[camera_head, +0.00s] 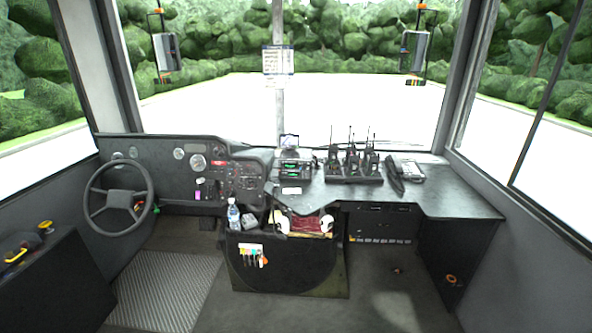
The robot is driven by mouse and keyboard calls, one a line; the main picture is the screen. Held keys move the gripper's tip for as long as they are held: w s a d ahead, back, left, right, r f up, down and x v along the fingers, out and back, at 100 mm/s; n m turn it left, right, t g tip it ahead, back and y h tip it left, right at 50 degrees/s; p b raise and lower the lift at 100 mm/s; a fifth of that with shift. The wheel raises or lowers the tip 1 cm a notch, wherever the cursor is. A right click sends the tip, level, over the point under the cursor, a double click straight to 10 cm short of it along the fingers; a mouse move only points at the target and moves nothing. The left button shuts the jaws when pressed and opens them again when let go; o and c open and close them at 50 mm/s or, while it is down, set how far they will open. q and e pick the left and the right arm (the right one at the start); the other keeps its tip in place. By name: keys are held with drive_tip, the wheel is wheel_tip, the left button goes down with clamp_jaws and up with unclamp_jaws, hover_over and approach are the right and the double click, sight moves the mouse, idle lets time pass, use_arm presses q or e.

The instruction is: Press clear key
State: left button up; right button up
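I cannot make out a clear key; the keys are too small to tell at this distance. A dark device with small lit displays (290,167) stands on the middle of the dashboard. A desk unit with a dark handset beside it (411,171) lies on the right part of the dashboard. The instrument panel (244,176) left of the middle carries small buttons and a red display. Neither of my grippers is in view.
Several handheld radios stand in a black charger (354,178) on the dashboard. A steering wheel (118,194) is at left. A black console (284,264) holding a water bottle (233,215) stands on the floor in front. The dashboard's right end (455,204) is clear.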

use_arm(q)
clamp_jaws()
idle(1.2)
